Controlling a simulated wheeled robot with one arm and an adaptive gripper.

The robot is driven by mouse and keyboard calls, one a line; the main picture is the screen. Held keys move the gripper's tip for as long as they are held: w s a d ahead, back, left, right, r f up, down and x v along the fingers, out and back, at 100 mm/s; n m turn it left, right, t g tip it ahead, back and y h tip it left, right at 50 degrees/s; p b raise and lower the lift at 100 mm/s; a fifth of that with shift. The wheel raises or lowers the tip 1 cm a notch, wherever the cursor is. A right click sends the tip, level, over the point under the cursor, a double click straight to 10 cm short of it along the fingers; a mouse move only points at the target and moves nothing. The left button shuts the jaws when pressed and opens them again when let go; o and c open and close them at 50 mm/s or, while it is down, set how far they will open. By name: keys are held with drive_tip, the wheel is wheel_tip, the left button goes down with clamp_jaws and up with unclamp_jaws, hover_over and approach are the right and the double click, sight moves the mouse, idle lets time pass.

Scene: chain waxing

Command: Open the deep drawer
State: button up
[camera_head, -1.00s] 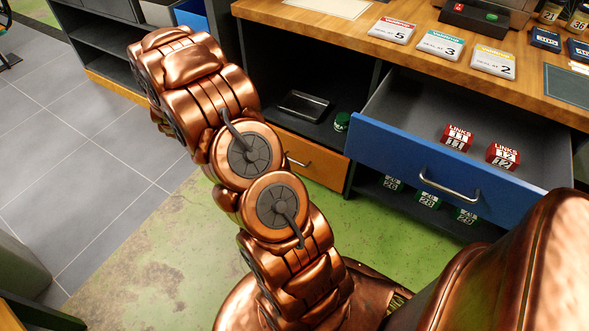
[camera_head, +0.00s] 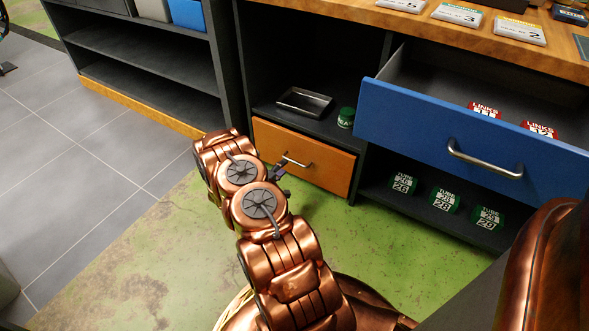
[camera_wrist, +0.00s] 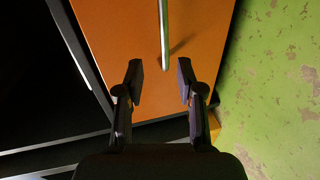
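The orange drawer (camera_head: 322,164) is low in the workbench and its front looks flush with the frame, shut. Its silver bar handle (camera_head: 297,161) sticks out of the front. My gripper (camera_head: 281,172) is just in front of this drawer, mostly hidden behind my arm. In the wrist view my gripper (camera_wrist: 159,85) is open, its two black fingers apart. The handle (camera_wrist: 163,40) points down the picture, its near end between and slightly beyond the fingertips, touching neither. The orange front (camera_wrist: 110,45) fills the middle behind it. The blue drawer (camera_head: 470,150) above right stands pulled out.
Red link boxes (camera_head: 484,110) lie in the blue drawer. Green tube boxes (camera_head: 444,200) stand on the shelf below it. A metal tray (camera_head: 305,102) and a green jar (camera_head: 346,117) sit above the orange drawer. The green floor (camera_head: 370,240) ahead is clear.

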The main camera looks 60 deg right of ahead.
sight(294, 162)
drive_tip(key=shift+s+f+b+x, duration=0.2)
drive_tip(key=shift+b+x, duration=0.35)
drive_tip(key=shift+x, duration=0.85)
drive_tip(key=shift+s+f+b+x, duration=0.1)
drive_tip(key=shift+s+b+x, duration=0.15)
drive_tip(key=shift+b+x, duration=0.75)
drive_tip(key=shift+s+f+b+x, duration=0.15)
drive_tip(key=shift+s+x, duration=0.1)
drive_tip(key=shift+x, duration=1.5)
drive_tip(key=shift+r, duration=0.1)
clamp_jaws()
drive_tip(key=shift+a, duration=0.1)
